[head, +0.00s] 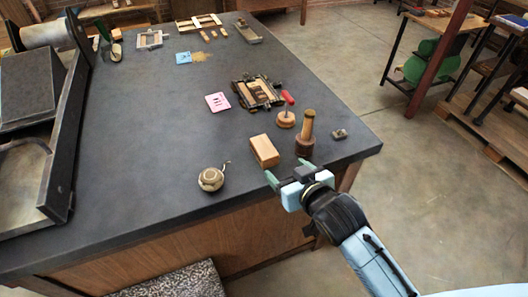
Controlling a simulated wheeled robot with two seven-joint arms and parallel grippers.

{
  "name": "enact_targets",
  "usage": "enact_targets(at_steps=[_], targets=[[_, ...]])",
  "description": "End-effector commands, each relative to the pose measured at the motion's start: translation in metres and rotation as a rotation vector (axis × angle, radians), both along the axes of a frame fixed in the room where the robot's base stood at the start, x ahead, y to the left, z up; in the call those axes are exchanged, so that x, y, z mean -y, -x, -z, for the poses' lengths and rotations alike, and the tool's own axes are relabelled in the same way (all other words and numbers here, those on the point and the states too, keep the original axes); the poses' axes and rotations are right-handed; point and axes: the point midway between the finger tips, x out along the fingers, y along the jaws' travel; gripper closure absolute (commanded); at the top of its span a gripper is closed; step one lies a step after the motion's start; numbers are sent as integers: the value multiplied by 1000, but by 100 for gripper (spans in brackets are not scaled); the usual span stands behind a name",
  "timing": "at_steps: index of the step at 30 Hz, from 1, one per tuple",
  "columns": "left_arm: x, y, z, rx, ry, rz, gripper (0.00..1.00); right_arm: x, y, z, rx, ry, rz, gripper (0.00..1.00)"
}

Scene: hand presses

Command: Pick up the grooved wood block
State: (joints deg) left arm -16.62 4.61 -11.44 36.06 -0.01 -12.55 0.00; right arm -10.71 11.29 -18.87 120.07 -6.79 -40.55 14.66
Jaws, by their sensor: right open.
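A light brown rectangular wood block (264,151) lies on the dark table top near its front right edge. It looks like the grooved wood block, but its groove is too small to make out. My right gripper (287,172) is open and empty at the table's front edge, just nearer than the block and slightly to its right. Its green fingers are spread and appear apart from the block. My left gripper is not in view.
A wooden cylinder on a dark round base (305,138) stands right of the block. A round tin-like object (211,179) sits left. A small metal piece (339,134) lies right. The table's left middle is clear.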

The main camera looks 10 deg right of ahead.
Motion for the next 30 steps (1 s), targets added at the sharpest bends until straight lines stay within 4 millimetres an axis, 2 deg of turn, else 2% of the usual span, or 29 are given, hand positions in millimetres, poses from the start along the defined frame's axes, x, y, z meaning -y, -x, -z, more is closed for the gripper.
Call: enact_targets(at_steps=[3,12,20,30], targets=[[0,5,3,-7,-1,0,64,-4,-11,-3,15,-4,-2,29],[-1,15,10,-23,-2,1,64,-15,-60,19,13,-4,-2,29],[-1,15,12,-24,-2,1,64,-20,-77,25,14,-5,-2,29],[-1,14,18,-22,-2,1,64,-33,-115,39,13,-4,-2,29]])
